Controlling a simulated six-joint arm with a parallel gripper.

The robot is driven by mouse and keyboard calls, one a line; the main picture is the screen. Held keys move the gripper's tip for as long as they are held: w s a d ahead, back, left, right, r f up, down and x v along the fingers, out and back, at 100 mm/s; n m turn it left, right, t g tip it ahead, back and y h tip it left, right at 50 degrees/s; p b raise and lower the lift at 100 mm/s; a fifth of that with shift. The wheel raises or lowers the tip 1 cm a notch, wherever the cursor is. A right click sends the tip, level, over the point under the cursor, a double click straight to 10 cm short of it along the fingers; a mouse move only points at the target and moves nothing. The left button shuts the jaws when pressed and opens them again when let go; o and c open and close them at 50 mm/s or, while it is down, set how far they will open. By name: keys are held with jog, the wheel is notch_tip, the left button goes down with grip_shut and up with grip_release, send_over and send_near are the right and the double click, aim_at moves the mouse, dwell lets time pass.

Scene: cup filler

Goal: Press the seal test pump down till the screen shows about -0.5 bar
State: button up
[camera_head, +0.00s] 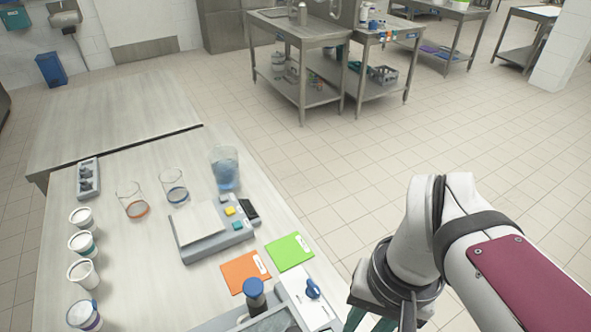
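A blue-topped upright cylinder (254,290), which may be the seal test pump, stands at the front right of the table. Next to it, a blue looped part (313,288) sits on a white board (305,303). A grey metal surface (275,321) at the bottom edge is mostly cut off. No screen reading of pressure is visible. My gripper (370,321) is at the bottom edge, right of the white board. Only the upper parts of its dark green fingers show; the tips are out of frame, so its opening cannot be told.
A grey device with a white plate (197,223) and small coloured buttons stands mid-table. Orange (245,271) and green (289,251) cards lie in front. Several cups (83,272) line the left; clear beakers (224,170) stand behind. The table's far part is bare.

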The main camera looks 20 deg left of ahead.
jog(key=w+a+r+n, duration=0.1)
jog(key=w+a+n, duration=0.1)
jog(key=a, duration=0.1)
jog(key=w+a+n, duration=0.2)
jog(key=a, duration=0.2)
jog(key=w+a+r+n, duration=0.1)
jog(key=w+a+n, duration=0.1)
jog(key=a, duration=0.1)
jog(key=shift+w+a+r+h, duration=0.25)
jog(key=shift+a+r+h, duration=0.1)
jog(key=shift+a+h, duration=0.05)
grip_shut()
jog(key=n, duration=0.4)
send_over(253, 289)
jog(key=shift+a+r+t, duration=0.1)
jog(key=shift+r+t, duration=0.05)
jog(key=shift+t, duration=0.15)
notch_tip(253, 289, down, 14)
jog(key=shift+w+f, duration=0.1)
jog(key=shift+f, duration=1.8)
